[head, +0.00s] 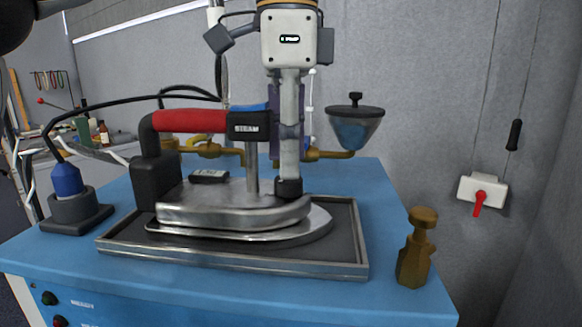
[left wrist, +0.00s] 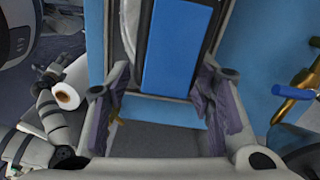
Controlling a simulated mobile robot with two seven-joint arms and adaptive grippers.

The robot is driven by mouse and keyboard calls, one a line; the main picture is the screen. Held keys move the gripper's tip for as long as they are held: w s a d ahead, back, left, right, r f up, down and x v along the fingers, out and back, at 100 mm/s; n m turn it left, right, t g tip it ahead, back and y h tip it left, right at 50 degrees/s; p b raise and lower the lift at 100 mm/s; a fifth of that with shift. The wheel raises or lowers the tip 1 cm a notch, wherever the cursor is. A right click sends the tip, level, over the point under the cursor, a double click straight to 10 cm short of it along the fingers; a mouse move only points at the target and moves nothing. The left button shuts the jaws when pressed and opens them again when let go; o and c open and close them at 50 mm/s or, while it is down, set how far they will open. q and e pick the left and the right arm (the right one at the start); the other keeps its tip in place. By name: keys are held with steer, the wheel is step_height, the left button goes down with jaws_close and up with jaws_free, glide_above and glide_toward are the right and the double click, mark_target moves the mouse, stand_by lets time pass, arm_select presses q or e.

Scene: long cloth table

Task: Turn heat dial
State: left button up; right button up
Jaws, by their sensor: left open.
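A large iron (head: 235,205) with a red handle (head: 190,121) and a black box marked STEAM (head: 250,128) sits on a dark metal-rimmed tray (head: 235,265). A small dark labelled piece (head: 208,176) lies on its top plate. I cannot make out a heat dial for certain. My left gripper (head: 287,150) points down at the right end of the STEAM box, overlapping the iron in the picture. In the left wrist view, the left gripper (left wrist: 160,115) is open, with its purple pads apart and a blue-topped block (left wrist: 178,45) seen beyond and between them. My right gripper is not identifiable.
Brass pipes and a funnel cup (head: 355,125) stand behind the iron at right. A brass bottle-shaped piece (head: 414,255) stands at the right front corner of the blue table (head: 385,225). A blue plug in a grey base (head: 68,185) is at left. A red-levered switch (head: 481,195) is on the wall.

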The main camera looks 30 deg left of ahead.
mark_target(288, 185)
arm_select(q)
steer(key=shift+f, duration=1.35)
jaws_close()
steer(key=shift+s+r+m+p, duration=0.3)
steer(key=shift+r+m+p, duration=0.1)
steer(key=shift+m+p, duration=0.1)
steer(key=shift+w+f+m, duration=0.1)
steer(key=shift+f+m, duration=0.05)
steer(key=shift+m, duration=0.55)
steer(key=shift+w+f+m, duration=0.2)
steer(key=shift+m, duration=0.9)
arm_select(e)
steer(key=shift+w+r+t, duration=0.3)
steer(key=shift+w+r, duration=0.2)
steer(key=shift+w, duration=0.05)
arm_select(q)
jaws_free()
